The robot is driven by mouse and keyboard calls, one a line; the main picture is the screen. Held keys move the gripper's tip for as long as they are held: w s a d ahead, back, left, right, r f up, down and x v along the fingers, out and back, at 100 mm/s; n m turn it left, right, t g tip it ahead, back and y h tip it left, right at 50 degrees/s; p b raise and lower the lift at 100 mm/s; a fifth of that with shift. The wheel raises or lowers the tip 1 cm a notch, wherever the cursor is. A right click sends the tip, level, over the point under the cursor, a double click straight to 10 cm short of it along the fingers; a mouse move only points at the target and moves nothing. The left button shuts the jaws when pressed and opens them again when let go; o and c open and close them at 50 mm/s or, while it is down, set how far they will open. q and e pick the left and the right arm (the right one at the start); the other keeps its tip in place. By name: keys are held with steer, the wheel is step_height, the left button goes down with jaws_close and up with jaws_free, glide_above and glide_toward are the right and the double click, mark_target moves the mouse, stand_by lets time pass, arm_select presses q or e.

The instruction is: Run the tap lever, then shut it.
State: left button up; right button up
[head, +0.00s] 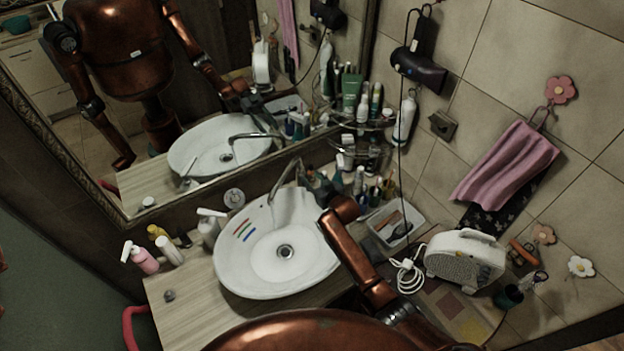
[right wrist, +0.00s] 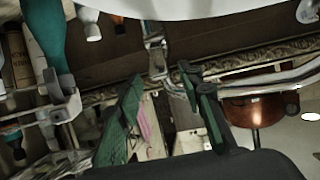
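The white basin (head: 262,282) is set in the wooden counter, with a drain in its middle. The chrome tap (head: 288,172) stands at its back edge and arches over it; its pipe also shows in the right wrist view (right wrist: 285,88). A small metal part, seemingly the tap lever (right wrist: 156,52), shows just beyond and between my right fingertips. My right gripper (head: 318,184) is beside the tap, on its right. In the right wrist view its two green-padded fingers (right wrist: 160,86) are apart with nothing clearly held. I cannot tell whether they touch the lever or whether water runs. My left gripper is out of view.
Bottles (head: 365,185) crowd the back right corner by the tap. A white tray (head: 408,240) and a white heater (head: 465,258) stand right of the basin. A pink bottle (head: 146,260) and other bottles stand at the left. A mirror (head: 225,90) fills the wall behind.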

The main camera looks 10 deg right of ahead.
steer(key=shift+f, duration=0.1)
steer(key=shift+s+d, duration=0.1)
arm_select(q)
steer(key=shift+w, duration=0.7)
arm_select(e)
steer(key=v, duration=1.1)
steer(key=shift+s+r, duration=0.25)
steer(key=shift+s, duration=0.05)
steer(key=shift+d, duration=0.1)
